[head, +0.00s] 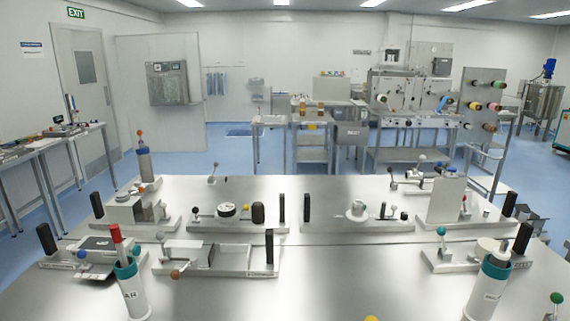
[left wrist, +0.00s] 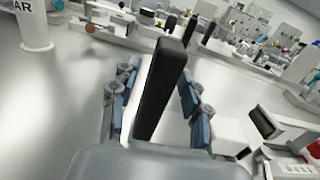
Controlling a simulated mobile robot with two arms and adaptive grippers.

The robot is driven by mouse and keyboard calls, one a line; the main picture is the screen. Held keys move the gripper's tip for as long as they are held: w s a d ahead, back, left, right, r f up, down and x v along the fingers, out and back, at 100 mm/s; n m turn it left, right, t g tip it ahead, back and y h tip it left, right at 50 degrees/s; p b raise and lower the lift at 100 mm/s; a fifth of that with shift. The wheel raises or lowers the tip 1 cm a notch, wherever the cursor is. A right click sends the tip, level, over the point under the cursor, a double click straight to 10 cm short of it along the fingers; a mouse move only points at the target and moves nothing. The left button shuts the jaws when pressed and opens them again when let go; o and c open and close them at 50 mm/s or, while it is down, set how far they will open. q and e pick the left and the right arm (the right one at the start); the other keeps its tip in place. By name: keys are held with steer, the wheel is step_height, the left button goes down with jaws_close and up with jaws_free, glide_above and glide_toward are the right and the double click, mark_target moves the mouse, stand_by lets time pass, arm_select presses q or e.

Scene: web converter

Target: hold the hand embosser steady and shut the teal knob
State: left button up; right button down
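A teal ball knob (head: 441,231) stands on a short lever on a pale device (head: 462,262) at the right front of the table in the head view. This device also has an upright black handle (head: 523,238); I cannot tell for sure that it is the hand embosser. In the left wrist view my left gripper (left wrist: 157,75) has its fingers spread, one on each side of another upright black handle (left wrist: 163,85). Gaps show beside the handle. The gripper hides most of what is below. Neither gripper shows in the head view.
A bottle marked AR (head: 130,292) stands at the left front, also seen in the left wrist view (left wrist: 35,25). Another teal-collared bottle (head: 490,288) stands at the right, partly before the pale device. Several similar devices line the back.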

arm_select(q)
steer(key=shift+r, duration=0.15)
steer(key=s+d, duration=0.1)
steer(key=s, duration=1.1)
steer(key=shift+d, duration=0.1)
